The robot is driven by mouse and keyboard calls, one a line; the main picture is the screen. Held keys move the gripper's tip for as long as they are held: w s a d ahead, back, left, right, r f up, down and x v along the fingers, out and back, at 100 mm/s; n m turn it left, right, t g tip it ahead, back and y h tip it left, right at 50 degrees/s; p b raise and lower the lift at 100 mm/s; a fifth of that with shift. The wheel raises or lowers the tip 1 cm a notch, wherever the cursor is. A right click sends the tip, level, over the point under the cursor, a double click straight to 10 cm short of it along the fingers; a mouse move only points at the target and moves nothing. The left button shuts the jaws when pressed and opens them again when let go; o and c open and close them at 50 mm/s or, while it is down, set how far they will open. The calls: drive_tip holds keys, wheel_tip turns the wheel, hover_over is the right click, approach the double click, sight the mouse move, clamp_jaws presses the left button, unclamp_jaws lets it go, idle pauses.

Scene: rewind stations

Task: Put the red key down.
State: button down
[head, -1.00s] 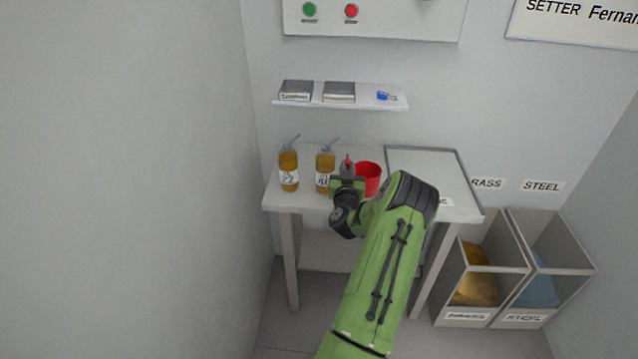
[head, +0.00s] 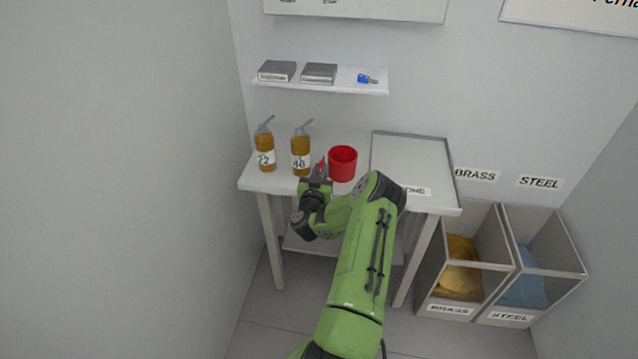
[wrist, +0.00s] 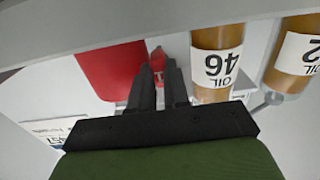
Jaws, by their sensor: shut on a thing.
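The red key (wrist: 157,58) is between the fingertips of my gripper (wrist: 160,75) in the wrist view. A small red part of the key (head: 322,164) also shows above my gripper (head: 319,172) in the head view. My gripper is shut on the key near the front edge of the table (head: 350,197), between the oil bottle marked 46 and the red cup. Most of the key is hidden by the fingers. I cannot tell whether the key touches the tabletop.
The red cup (head: 342,165) stands close right of my gripper. Oil bottles marked 46 (head: 301,158) and 22 (head: 265,154) stand to the left. A bordered tray (head: 415,160) takes up the table's right side. A shelf (head: 340,86) hangs above; brass (head: 447,310) and steel (head: 508,317) bins stand on the floor.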

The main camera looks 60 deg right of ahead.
wheel_tip(320, 180, down, 3)
drive_tip(key=shift+f+b, duration=0.15)
drive_tip(key=shift+b, duration=0.4)
drive_tip(key=shift+f, duration=0.1)
drive_tip(key=c, duration=1.1)
unclamp_jaws()
